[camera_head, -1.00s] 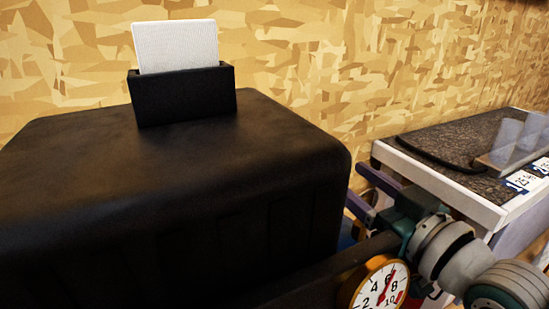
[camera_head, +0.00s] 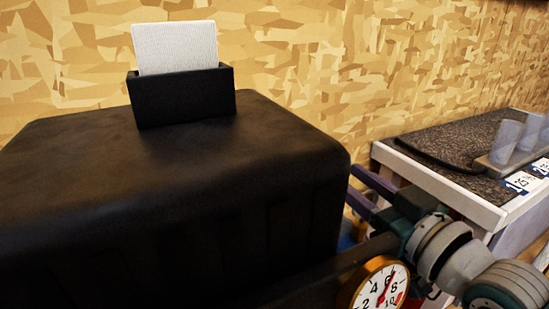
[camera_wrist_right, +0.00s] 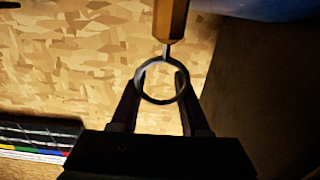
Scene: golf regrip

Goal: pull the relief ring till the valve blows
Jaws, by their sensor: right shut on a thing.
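The relief ring (camera_wrist_right: 138,82) is a thin metal loop hanging from the tip of a brass-coloured valve (camera_wrist_right: 170,18) in the right wrist view. My right gripper (camera_wrist_right: 159,80) has a finger on either side of the ring and is shut on it. In the head view my right gripper (camera_head: 356,188) reaches left behind the black box's right edge, and its fingertips are partly hidden. The ring and valve are hidden there. A round gauge (camera_head: 379,287) with an orange rim, white dial and red needle is at the bottom. My left gripper is not in view.
A large black box (camera_head: 180,200) fills the left and bears a black holder (camera_head: 182,97) with a white card (camera_head: 175,46). At right is a bench (camera_head: 440,190) with a dark mat and translucent cups (camera_head: 505,140). A patterned board wall stands behind.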

